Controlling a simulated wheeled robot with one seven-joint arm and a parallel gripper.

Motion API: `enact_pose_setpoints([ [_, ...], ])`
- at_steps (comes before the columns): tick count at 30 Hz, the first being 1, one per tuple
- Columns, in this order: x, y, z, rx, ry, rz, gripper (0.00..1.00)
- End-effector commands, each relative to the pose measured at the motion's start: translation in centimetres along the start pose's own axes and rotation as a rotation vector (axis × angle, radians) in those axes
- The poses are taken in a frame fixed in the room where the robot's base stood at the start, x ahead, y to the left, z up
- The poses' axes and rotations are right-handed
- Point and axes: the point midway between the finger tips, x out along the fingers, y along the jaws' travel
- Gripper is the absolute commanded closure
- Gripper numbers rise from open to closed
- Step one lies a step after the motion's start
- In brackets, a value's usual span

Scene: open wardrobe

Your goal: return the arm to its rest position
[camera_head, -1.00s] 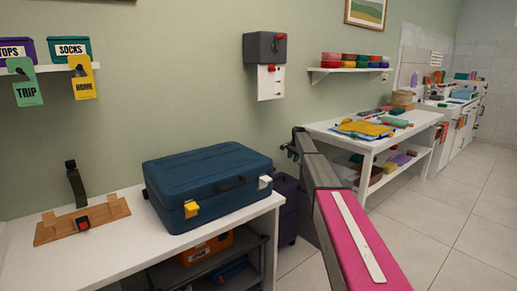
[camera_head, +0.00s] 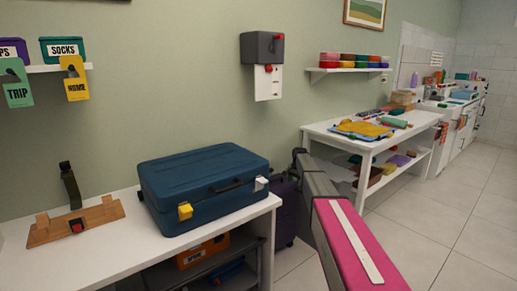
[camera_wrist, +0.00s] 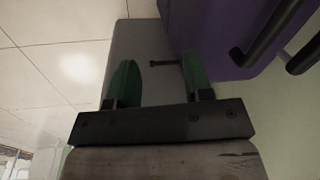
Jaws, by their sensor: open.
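My arm reaches forward from the bottom right of the head view, grey with a pink panel. My gripper is hidden behind the arm's far end in that view. In the wrist view my gripper (camera_wrist: 160,85) shows two green fingers standing apart with nothing between them. Beyond the fingers are a grey surface and a purple suitcase (camera_wrist: 215,35) with dark handles. The purple suitcase also shows in the head view (camera_head: 284,212), on the floor beside the white table, just left of my arm.
A closed blue suitcase (camera_head: 205,185) and a wooden stand (camera_head: 75,225) sit on the near white table (camera_head: 150,262). A second white table (camera_head: 345,138) with folded cloths stands right of my arm. Tiled floor (camera_head: 440,225) is clear on the right.

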Motion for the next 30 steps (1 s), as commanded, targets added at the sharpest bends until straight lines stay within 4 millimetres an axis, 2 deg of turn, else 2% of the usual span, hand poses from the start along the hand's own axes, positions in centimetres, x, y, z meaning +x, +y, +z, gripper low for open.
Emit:
enact_pose_setpoints([
  [1,0.4,2.5,3.5,-0.033,-0.004,0.009,0.54],
  [3,1.1,5.3,7.3,-0.091,-0.008,0.02,0.54],
  [11,2.5,15.6,21.0,-0.319,-0.028,0.065,0.54],
  [15,2.3,21.1,28.3,-0.443,-0.043,0.089,0.54],
  [18,1.9,24.6,32.9,-0.526,-0.054,0.102,0.54],
  [21,1.4,27.3,36.4,-0.594,-0.064,0.113,0.54],
  [24,1.1,29.0,38.6,-0.64,-0.071,0.12,0.54],
  [30,1.0,30.0,39.8,-0.675,-0.075,0.125,0.54],
])
